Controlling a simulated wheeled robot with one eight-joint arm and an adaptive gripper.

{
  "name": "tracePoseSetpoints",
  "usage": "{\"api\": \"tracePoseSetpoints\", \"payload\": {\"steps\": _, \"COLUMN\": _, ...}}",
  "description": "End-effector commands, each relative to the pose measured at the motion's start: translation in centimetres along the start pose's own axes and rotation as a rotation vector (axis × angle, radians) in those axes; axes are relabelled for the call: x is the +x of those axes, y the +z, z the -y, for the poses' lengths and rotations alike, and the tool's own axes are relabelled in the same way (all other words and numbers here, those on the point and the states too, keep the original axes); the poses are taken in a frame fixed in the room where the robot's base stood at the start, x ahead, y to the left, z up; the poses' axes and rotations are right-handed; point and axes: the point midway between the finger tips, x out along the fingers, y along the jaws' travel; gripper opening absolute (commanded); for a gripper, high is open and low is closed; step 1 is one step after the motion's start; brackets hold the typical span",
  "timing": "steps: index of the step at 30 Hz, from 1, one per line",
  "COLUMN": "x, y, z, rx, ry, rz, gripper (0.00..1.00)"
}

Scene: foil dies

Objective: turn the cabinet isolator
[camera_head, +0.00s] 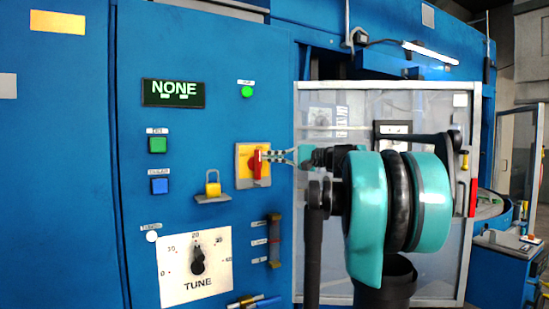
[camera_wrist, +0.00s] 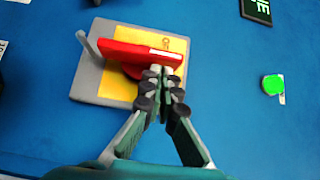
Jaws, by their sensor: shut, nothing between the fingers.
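The cabinet isolator is a red handle (camera_head: 257,165) on a yellow and grey plate (camera_head: 243,177), mounted on the blue cabinet front. In the head view the handle stands about upright. In the wrist view the red handle (camera_wrist: 140,54) lies across the yellow plate (camera_wrist: 113,88). My gripper (camera_head: 270,156) reaches in from the right. Its fingers are shut with nothing between them. In the wrist view the fingertips (camera_wrist: 162,72) are at the lower right part of the handle; I cannot tell whether they touch it.
A yellow padlock (camera_head: 213,188) sits on a small shelf left of the isolator. A tuning dial (camera_head: 197,263), green button (camera_head: 158,145), blue button (camera_head: 160,186) and dark display reading NONE (camera_head: 173,93) share the panel. A clear framed door (camera_head: 400,100) stands behind my arm.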

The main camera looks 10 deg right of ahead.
Motion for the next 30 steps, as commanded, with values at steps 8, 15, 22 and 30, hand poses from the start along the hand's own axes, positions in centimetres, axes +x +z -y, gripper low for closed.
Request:
{"api": "tracePoseSetpoints", "payload": {"steps": 8, "x": -0.01, "y": 0.01, "z": 0.01, "rx": -0.001, "ry": 0.001, "rz": 0.000, "gripper": 0.00}}
{"api": "tracePoseSetpoints", "payload": {"steps": 15, "x": 0.08, "y": 0.10, "z": 0.21, "rx": -0.032, "ry": 0.033, "rz": 0.001, "gripper": 0.00}}
{"api": "tracePoseSetpoints", "payload": {"steps": 22, "x": 0.15, "y": 0.17, "z": 0.30, "rx": -0.055, "ry": 0.055, "rz": 0.001, "gripper": 0.00}}
{"api": "tracePoseSetpoints", "payload": {"steps": 30, "x": 0.26, "y": 0.30, "z": 0.46, "rx": -0.089, "ry": 0.089, "rz": 0.001, "gripper": 0.00}}
